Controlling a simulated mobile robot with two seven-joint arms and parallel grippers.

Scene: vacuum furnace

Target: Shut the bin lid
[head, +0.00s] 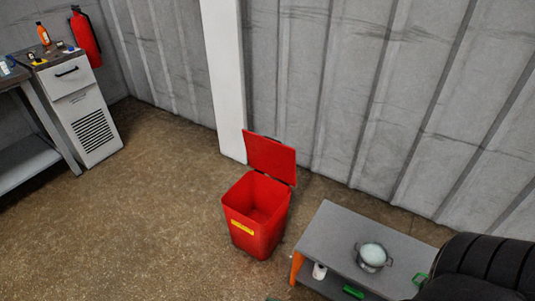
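The red bin (257,226) stands upright on the floor near the middle of the view, with a yellow label on its front. Its red lid (270,157) is hinged at the back edge and stands open, raised and leaning slightly back toward the wall. The visible inside of the bin looks empty. Neither of my grippers shows in the head view.
A low grey table (335,225) with a pot (372,256) stands right of the bin, near a black tyre-like object (475,268). A white cabinet (88,110) and a fire extinguisher (85,37) are at the left. The floor left of the bin is clear.

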